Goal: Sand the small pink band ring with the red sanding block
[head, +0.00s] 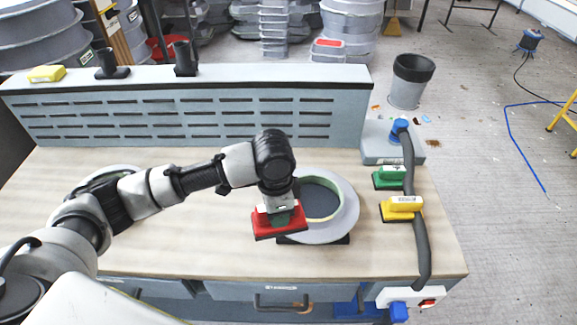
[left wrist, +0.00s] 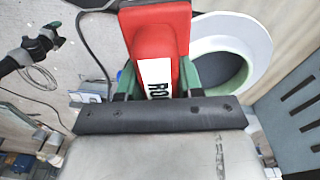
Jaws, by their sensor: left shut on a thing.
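My left gripper (head: 281,212) is shut on the red sanding block (head: 265,229), its green fingers on both sides of the block in the left wrist view (left wrist: 156,80). The block (left wrist: 155,35) is over the near left part of a pale ring-shaped mould (head: 345,222); I cannot tell if they touch. The mould has a flat rim and a greenish inner band, also in the left wrist view (left wrist: 262,42). A second round mould (head: 122,172) is mostly hidden behind my left arm. I see no clear pink band. My right gripper (left wrist: 48,42) seems to show, small and dark, at the left wrist view's upper left.
A green block (head: 390,178) and a yellow block (head: 402,208) lie right of the mould, beside a thick grey hose (head: 419,240). A slotted panel (head: 180,118) closes the bench's back.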

